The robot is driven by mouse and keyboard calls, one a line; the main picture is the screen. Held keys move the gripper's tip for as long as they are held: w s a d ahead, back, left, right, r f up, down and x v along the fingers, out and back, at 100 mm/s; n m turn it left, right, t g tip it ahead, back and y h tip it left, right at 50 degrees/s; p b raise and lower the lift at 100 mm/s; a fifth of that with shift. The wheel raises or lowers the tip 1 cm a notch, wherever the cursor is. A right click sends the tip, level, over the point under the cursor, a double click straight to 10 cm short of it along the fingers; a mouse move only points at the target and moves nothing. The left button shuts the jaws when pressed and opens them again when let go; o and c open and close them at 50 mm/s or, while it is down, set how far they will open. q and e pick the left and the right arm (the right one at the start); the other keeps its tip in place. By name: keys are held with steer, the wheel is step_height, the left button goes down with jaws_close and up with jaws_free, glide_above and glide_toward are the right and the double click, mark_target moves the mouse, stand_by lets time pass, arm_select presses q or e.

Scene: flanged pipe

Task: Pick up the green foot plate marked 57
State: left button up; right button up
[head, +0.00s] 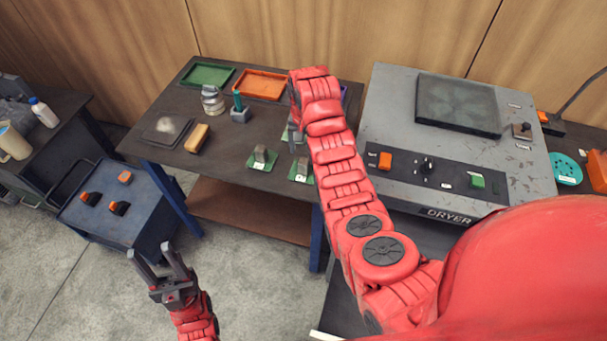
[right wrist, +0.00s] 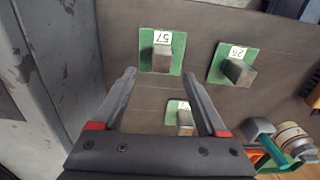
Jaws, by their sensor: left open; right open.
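The green foot plate marked 57 (right wrist: 147,63) lies flat at the top of the right wrist view, with a grey block standing on it. In the head view it appears to be the plate (head: 300,173) near the table's front edge, partly behind my right arm. My right gripper (right wrist: 160,76) is open and empty; its fingertips appear just below the plate in the wrist view, apart from it. My left gripper (head: 153,251) is open and empty, low over the floor.
Another green plate, marked 26 (right wrist: 218,72), lies beside plate 57, and a third green plate (right wrist: 171,117) lies between my right fingers in view. The dryer (head: 385,110) borders the table on the right. Jar (head: 212,99) and trays stand further back.

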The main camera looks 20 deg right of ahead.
mark_target(304, 161)
steer(key=shift+f+p, duration=0.55)
steer(key=shift+p, duration=0.05)
steer(key=shift+f, duration=0.55)
steer(key=shift+s+f+p, duration=0.1)
steer(key=shift+f+p, duration=0.1)
steer(key=shift+p, duration=0.25)
step_height(304, 161, down, 3)
steer(key=shift+a+r+p, duration=0.1)
steer(key=shift+a+p, duration=0.05)
steer(key=shift+p, duration=0.85)
steer(key=shift+f, duration=1.05)
steer(key=shift+c, duration=0.3)
jaws_close()
